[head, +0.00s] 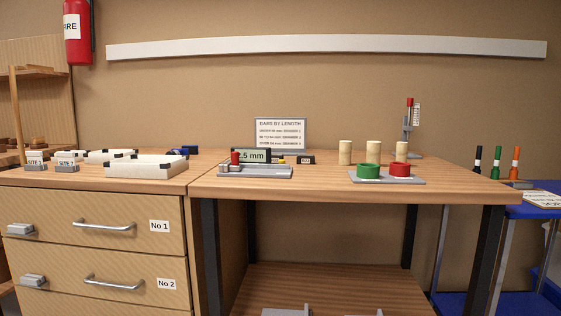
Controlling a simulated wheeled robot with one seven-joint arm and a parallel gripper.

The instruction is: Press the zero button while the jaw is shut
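The measuring gauge (255,172) sits on the wooden table, left of the middle. It has a grey base and a dark-framed display (253,156) whose visible part reads ".5 mm". A red part (235,158) stands in front of the display's left end and hides the start of the reading. A small yellow part (281,160) shows at the right of the display. I cannot tell which part is the zero button, or whether the jaw is open or shut. My gripper is not in view.
A grey tray (386,177) holds a green ring (368,171) and a red ring (400,170), with several pale cylinders (345,152) behind. White trays (145,167) lie left on the drawer cabinet (90,250). The table front is clear.

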